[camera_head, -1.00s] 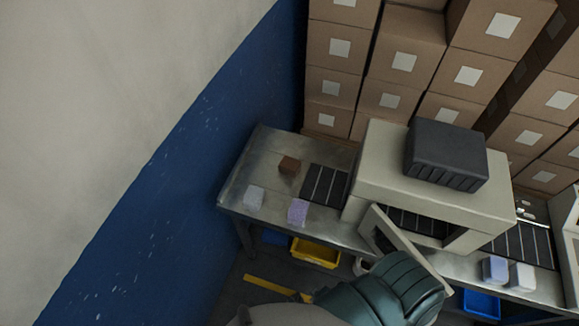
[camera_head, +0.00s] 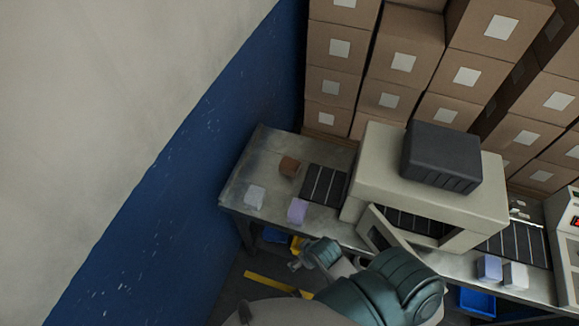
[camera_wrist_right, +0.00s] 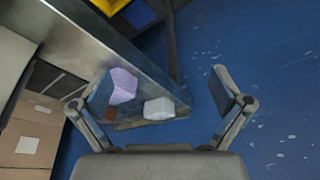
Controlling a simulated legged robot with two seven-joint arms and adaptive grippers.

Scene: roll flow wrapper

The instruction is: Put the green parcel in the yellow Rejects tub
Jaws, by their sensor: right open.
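No green parcel is visible in either view. The yellow tub (camera_head: 297,243) is under the table's front edge in the head view, mostly hidden behind my right arm; a yellow corner also shows at the top of the right wrist view (camera_wrist_right: 110,5). My right gripper (camera_wrist_right: 162,78) is open and empty. In the right wrist view, a purple parcel (camera_wrist_right: 123,87) and a white parcel (camera_wrist_right: 159,108) appear between its fingers, beyond them on the table. In the head view my right arm comes in from the bottom, beside the table's front edge. My left gripper is out of view.
The purple parcel (camera_head: 298,210), white parcel (camera_head: 255,197) and brown parcel (camera_head: 289,167) lie on the metal table (camera_head: 240,180). The beige wrapper machine (camera_head: 385,170) has an open flap (camera_head: 400,237). A lavender parcel (camera_head: 489,267) and another white parcel (camera_head: 515,275) lie right. A blue tub (camera_head: 475,301) is below.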

